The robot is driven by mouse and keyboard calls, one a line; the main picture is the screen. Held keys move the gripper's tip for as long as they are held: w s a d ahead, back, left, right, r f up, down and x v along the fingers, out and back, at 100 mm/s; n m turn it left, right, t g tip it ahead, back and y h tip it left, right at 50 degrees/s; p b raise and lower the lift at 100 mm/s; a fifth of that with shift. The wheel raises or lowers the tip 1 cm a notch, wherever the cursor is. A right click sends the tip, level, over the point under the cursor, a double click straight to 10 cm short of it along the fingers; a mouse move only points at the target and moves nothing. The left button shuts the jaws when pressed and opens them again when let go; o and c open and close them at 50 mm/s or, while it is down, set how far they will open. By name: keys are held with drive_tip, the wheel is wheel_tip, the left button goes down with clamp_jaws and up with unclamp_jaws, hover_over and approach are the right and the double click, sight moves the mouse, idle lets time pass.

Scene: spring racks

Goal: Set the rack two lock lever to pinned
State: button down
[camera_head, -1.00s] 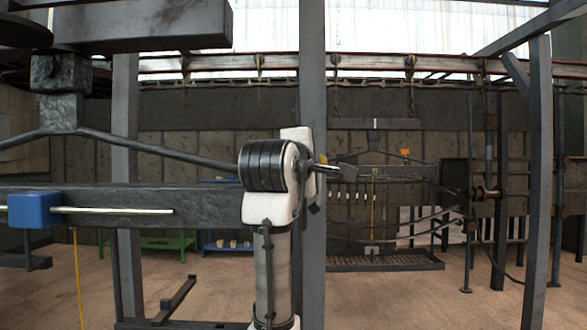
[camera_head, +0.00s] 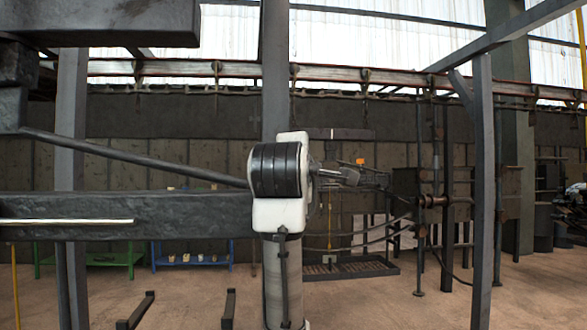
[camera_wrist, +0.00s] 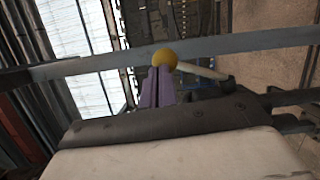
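In the wrist view, a yellow ball knob (camera_wrist: 165,60) sits on the end of a pale lever rod (camera_wrist: 205,71) that runs off to the right.
A grey post (camera_head: 276,75) stands just behind my arm, and another (camera_head: 483,190) stands at the right. A dark beam (camera_head: 170,212) with a slanting rod (camera_head: 130,158) fills the left. The floor (camera_head: 400,300) is open at front right.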

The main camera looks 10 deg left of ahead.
drive_tip(key=shift+w+d+f, duration=0.15)
drive_tip(key=shift+d, duration=0.5)
drive_tip(key=shift+d+f, duration=0.1)
drive_tip(key=shift+d, duration=0.05)
drive_tip(key=shift+w, duration=0.1)
idle(0.3)
